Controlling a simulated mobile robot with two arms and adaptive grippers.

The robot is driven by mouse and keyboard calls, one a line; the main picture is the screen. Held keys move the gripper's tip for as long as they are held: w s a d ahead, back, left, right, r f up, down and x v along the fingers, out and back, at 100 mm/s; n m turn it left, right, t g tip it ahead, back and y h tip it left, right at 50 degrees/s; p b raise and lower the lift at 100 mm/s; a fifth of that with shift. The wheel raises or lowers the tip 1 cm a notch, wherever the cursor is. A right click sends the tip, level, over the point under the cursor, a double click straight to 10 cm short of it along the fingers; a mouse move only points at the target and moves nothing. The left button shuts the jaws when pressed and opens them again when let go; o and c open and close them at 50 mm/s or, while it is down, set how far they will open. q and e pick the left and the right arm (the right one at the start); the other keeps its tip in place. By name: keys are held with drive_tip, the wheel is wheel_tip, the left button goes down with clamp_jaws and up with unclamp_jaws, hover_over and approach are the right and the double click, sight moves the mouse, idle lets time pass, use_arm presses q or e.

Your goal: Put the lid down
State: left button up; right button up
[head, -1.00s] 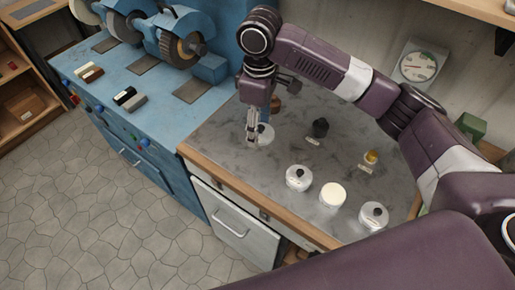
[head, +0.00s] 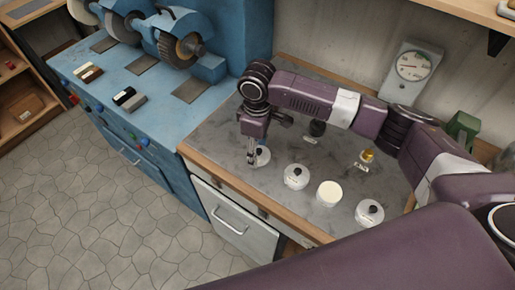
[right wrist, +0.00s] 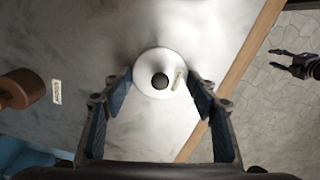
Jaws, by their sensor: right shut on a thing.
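The lid, a white disc with a dark round knob, shows in the right wrist view (right wrist: 160,76) and at the left of the grey worktop in the head view (head: 264,156). My right gripper (head: 252,161) points down, its fingers on either side of the lid's rim, shut on it. The lid is at or just above the worktop; I cannot tell if it touches. An open white jar (head: 329,193) with cream-coloured contents stands to the right. My left gripper (right wrist: 284,62) appears small over the floor in the right wrist view; its opening is unclear.
A dark pot (head: 317,128) and a small amber bottle (head: 367,156) stand behind. A brown object (right wrist: 20,88) and a label (right wrist: 57,91) lie left of the lid in the wrist view. The wooden front edge (right wrist: 240,75) is near.

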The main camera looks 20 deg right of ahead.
drive_tip(key=shift+f, duration=0.1)
drive_tip(key=o, duration=0.9)
drive_tip(key=shift+o, duration=0.2)
wheel_tip(320, 180, up, 12)
drive_tip(key=b, duration=0.2)
drive_tip(key=shift+r+b, duration=0.2)
drive_tip(key=shift+b, duration=0.2)
